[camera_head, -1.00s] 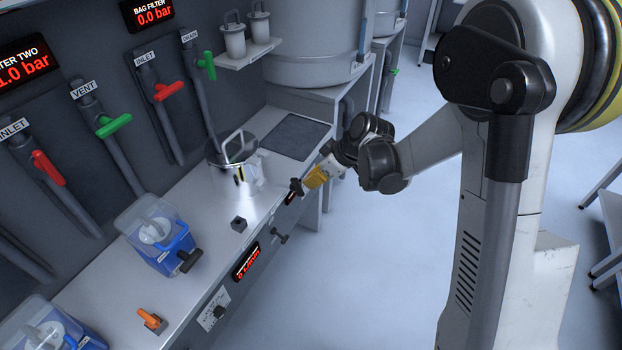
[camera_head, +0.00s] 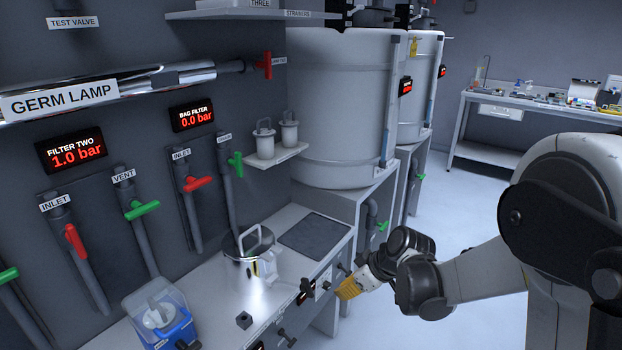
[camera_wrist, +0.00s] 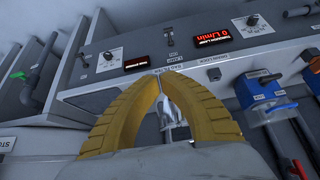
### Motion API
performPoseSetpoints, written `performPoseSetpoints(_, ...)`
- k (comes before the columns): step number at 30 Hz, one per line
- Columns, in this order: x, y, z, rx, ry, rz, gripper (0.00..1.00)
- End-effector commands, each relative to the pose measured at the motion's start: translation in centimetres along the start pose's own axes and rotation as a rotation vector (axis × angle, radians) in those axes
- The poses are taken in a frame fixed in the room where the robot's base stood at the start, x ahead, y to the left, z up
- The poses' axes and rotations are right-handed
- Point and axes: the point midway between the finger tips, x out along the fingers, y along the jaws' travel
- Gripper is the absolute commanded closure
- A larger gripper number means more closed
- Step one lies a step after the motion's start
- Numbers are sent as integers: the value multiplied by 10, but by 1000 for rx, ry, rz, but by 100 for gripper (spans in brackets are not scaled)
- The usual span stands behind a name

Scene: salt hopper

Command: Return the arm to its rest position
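My gripper (camera_head: 342,292) has yellow fingers and hangs beside the front edge of the white bench, near a dark knob (camera_head: 308,287). My arm reaches to it from the right. In the wrist view the two curved yellow fingers of my gripper (camera_wrist: 160,76) arch inward and their tips come together, with nothing seen clamped at the tips. A silvery shape (camera_wrist: 176,118) shows through the arch; I cannot tell what it is. The bench front panel lies beyond the fingertips.
A shiny steel pot (camera_head: 250,265) and a dark mat (camera_head: 315,235) are on the bench. A blue unit with a clear cover (camera_head: 160,318) stands at the lower left. Large white hoppers (camera_head: 335,100) rise behind. Open floor (camera_head: 450,215) lies right of the bench.

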Motion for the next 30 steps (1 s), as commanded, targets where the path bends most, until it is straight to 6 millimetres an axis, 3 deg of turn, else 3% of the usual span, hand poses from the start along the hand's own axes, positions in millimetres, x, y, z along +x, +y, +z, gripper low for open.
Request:
performPoseSetpoints(8,-97,-32,5,225,-45,144,100)
performPoseSetpoints(12,-145,-56,21,358,-49,238,100)
performPoseSetpoints(18,-197,-90,56,534,-23,368,100)
performPoseSetpoints(24,-222,-112,87,656,18,460,100)
performPoseSetpoints(30,-229,-119,98,700,38,492,100)
